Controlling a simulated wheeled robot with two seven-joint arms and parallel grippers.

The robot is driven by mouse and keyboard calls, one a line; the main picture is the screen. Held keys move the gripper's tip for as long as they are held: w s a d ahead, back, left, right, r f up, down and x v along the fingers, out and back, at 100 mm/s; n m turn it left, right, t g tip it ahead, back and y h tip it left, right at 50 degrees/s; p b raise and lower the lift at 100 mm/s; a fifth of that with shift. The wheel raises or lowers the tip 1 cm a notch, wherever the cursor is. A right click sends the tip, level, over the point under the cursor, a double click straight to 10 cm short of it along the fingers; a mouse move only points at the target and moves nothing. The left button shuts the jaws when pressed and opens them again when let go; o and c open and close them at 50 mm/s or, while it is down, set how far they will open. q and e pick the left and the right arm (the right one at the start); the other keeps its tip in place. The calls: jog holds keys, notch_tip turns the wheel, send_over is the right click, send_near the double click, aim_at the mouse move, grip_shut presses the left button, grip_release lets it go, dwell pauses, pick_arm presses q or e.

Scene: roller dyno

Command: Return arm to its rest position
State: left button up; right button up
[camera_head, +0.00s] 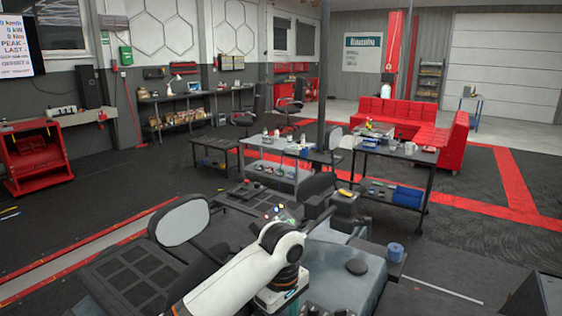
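One of my arms shows at the bottom of the head view, entering from the lower left. Its white link (235,275) rises to the right and bends down at a dark joint (286,252). Below that is a white and dark section (283,292) with a teal stripe. No gripper fingers can be made out on it. My other arm and its gripper are not in view. No held object shows.
A grey machine surface with a dark round cap (357,267) lies right beside my arm. A blue roll (395,252) stands near its edge. A rounded grey-white mirror-like panel (184,222) is left. Loaded tables (396,154) stand beyond, before a red sofa (455,142).

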pick_arm(q)
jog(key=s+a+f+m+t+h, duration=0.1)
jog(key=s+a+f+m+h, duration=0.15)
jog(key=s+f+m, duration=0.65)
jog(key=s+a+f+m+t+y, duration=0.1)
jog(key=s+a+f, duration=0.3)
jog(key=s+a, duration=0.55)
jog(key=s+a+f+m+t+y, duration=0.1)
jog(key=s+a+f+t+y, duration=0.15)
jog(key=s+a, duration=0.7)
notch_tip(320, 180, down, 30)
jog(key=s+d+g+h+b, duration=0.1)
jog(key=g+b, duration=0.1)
jog(key=b, duration=0.3)
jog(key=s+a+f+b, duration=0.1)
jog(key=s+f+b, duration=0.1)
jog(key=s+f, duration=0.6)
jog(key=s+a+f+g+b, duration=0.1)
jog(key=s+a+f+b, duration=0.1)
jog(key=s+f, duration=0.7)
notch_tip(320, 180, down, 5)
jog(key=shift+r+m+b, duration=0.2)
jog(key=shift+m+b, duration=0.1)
jog(key=shift+b, duration=0.05)
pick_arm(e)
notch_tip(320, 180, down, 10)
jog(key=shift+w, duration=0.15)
